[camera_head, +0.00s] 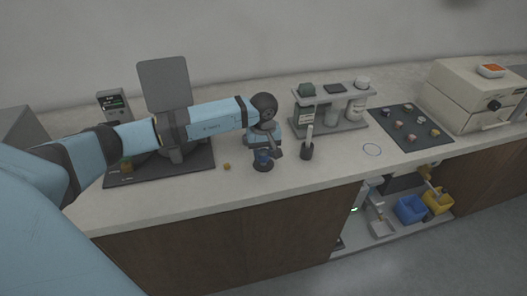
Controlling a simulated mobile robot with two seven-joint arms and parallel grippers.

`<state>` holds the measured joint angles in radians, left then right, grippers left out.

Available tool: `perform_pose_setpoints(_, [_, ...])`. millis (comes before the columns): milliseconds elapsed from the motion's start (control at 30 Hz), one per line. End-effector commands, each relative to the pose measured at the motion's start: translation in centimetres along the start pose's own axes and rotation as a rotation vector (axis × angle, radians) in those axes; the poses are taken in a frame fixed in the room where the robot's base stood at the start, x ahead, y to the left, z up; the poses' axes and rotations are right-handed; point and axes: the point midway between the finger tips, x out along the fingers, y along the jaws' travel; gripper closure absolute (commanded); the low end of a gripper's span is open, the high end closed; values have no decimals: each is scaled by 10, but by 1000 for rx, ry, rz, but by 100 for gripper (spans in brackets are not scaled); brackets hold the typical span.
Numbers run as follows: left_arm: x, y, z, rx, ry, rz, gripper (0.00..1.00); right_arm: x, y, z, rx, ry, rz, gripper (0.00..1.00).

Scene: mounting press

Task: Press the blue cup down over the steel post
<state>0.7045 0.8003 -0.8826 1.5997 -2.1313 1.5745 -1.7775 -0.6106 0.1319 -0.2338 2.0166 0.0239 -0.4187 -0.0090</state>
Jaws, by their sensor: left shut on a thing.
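My left arm reaches in from the left, and its gripper (273,153) points down over the worktop. It is shut on the small blue cup (262,156), which shows at the fingertips. Directly under the cup is a dark round base (263,167) on the worktop. The steel post cannot be made out; the cup and fingers cover that spot. I cannot tell whether the cup is around the post or just above it. My right gripper is not in view.
A dark pot with an upright handle (307,153) stands close right of the gripper. A small yellow ball (227,167) lies to the left. Behind is a grey rack (335,125) with jars; a dark mat (411,127) with several knobs lies right. The front worktop is clear.

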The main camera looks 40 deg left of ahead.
Motion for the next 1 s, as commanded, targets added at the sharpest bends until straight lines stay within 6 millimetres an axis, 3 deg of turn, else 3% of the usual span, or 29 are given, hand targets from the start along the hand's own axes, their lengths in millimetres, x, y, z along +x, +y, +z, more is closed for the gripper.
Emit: perform_pose_setpoints(1000, [9, 0, 0, 0, 0, -1, 90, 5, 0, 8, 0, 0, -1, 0])
